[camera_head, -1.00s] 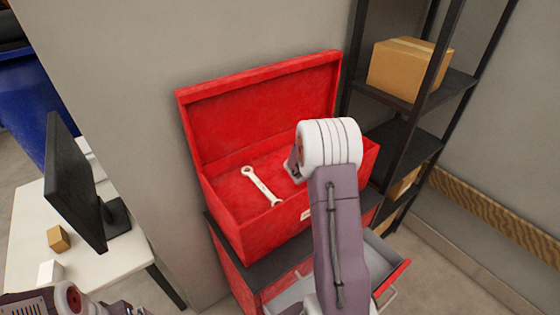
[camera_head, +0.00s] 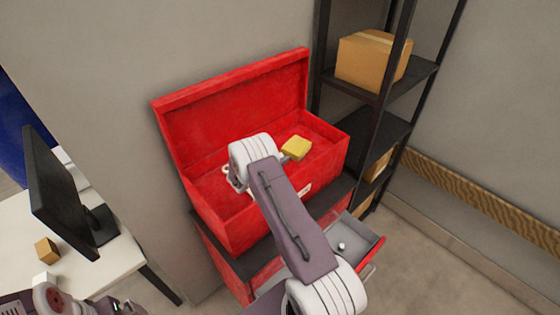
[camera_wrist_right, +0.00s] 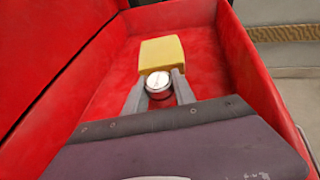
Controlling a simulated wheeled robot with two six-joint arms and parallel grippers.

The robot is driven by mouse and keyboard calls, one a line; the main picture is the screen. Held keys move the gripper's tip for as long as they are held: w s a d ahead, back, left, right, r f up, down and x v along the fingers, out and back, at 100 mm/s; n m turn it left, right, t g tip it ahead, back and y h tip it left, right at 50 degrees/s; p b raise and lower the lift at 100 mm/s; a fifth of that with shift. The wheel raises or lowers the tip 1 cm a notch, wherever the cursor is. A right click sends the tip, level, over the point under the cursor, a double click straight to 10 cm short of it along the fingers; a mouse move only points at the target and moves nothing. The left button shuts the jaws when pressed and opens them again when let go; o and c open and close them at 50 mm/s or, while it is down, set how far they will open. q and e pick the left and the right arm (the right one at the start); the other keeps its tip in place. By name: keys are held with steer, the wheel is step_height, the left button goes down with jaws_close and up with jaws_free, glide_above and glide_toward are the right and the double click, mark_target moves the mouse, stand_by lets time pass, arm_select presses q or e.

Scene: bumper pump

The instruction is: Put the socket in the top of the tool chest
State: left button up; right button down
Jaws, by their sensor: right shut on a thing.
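The red tool chest (camera_head: 240,222) has its lid up and its top compartment open. My right gripper (camera_wrist_right: 158,88) is over this compartment, shut on a round silver socket (camera_wrist_right: 157,81) held between its fingertips. The red floor of the compartment shows around it. In the head view my right wrist hides the fingers and the socket. I cannot tell how high the socket is above the floor. Part of my left arm shows at the bottom left of the head view, but its fingers are not visible.
A yellow block (camera_head: 296,148) lies in the compartment, just beyond the fingertips in the wrist view (camera_wrist_right: 163,53). A drawer below is open with a small silver piece (camera_head: 341,246) inside. A black shelf (camera_head: 372,128) stands right.

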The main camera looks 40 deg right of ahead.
step_height(320, 180, down, 3)
steer(key=shift+d+r+p, duration=0.1)
steer(key=shift+p, duration=0.35)
steer(key=shift+w, duration=0.3)
steer(key=c, duration=1.4)
jaws_free()
steer(key=shift+w+f, duration=0.1)
steer(key=shift+f, duration=0.1)
steer(key=o, duration=0.4)
steer(key=shift+c, duration=0.2)
steer(key=shift+s+r, duration=0.25)
steer(key=shift+s, duration=0.15)
steer(key=shift+a+b, duration=0.35)
steer(key=shift+a, duration=0.2)
steer(key=b+v, duration=0.3)
steer(key=v, duration=0.7)
steer(key=shift+s+a+r+b, duration=0.1)
steer(key=shift+a+r+b, duration=0.1)
steer(key=shift+r+b, duration=0.1)
arm_select(q)
steer(key=f, duration=0.2)
steer(key=shift+w+f, duration=0.25)
steer(key=shift+f, duration=0.1)
arm_select(e)
steer(key=shift+a, duration=0.2)
arm_select(q)
steer(key=shift+s, duration=0.1)
arm_select(e)
steer(key=shift+s+r, duration=0.1)
steer(key=shift+s, duration=0.05)
